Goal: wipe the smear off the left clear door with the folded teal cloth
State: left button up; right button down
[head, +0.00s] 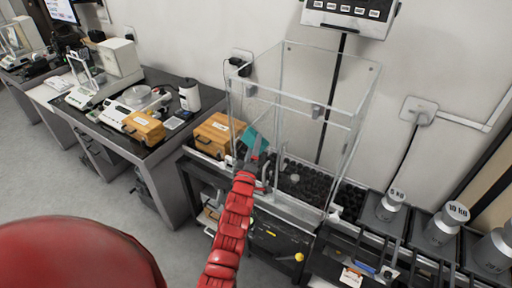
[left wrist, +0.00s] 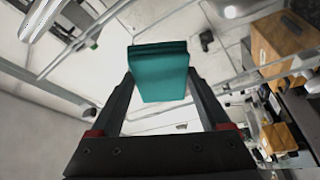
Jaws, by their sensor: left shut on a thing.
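My left gripper (head: 254,160) is shut on the folded teal cloth (head: 256,139), at the left part of a clear-walled case (head: 318,113). In the left wrist view the cloth (left wrist: 160,75) is a thick folded block between the two dark fingers. In the head view the cloth overlaps the left clear panes of the case; I cannot tell whether it touches one. I cannot tell for sure which pane is the left door, and I cannot make out the smear. My right gripper is not in view.
A wooden box (head: 212,136) stands just left of the case. A display (head: 350,15) on a black post rises behind it. Grey weights (head: 388,207) stand to the right. Another table with balances (head: 112,112) is at the left, with open floor in front.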

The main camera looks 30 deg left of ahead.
aim_at(244, 140)
pick_arm(q)
jog(key=shift+w+a, duration=0.1)
jog(key=shift+a, duration=1.05)
jog(key=shift+w+a+p, duration=0.1)
jog(key=shift+a+p, duration=0.6)
jog(key=shift+a, duration=0.25)
jog(key=shift+w+a+r+p, duration=0.1)
jog(key=shift+a+p, duration=0.25)
jog(key=shift+a, duration=0.8)
jog(key=shift+w+a, duration=0.1)
jog(key=shift+a, duration=1.1)
